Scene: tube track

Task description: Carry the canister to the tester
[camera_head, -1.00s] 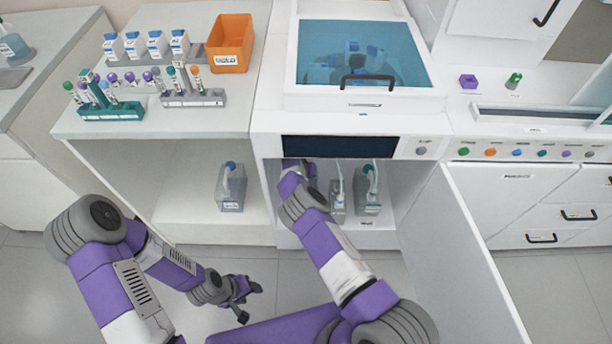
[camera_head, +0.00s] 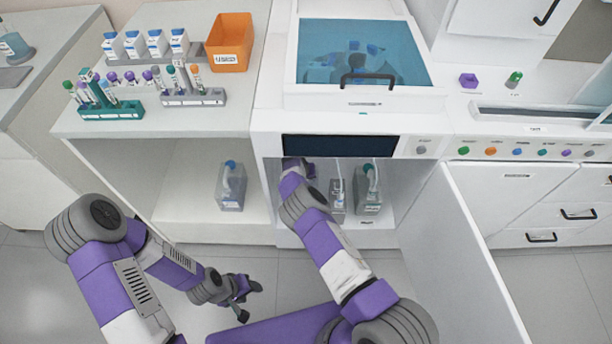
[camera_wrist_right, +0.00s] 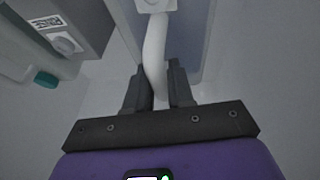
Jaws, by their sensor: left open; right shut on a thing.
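The tester (camera_head: 348,118) is the white machine with a blue window on top and an open compartment below. My right arm reaches into the left of that compartment; its gripper is hidden in the head view. In the right wrist view my right gripper (camera_wrist_right: 157,88) is shut on a white curved handle (camera_wrist_right: 153,50) of a translucent canister (camera_wrist_right: 195,35). Most of this canister is out of view. My left gripper (camera_head: 243,297) is open and empty, low over the floor.
Two clear canisters with white tubes (camera_head: 338,195) (camera_head: 368,195) stand right in the compartment. Another blue-capped canister (camera_head: 231,187) stands on the open shelf to the left. The open door (camera_head: 465,260) bounds the right side. Tube racks (camera_head: 110,110) and an orange bin (camera_head: 230,43) stand on the counter.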

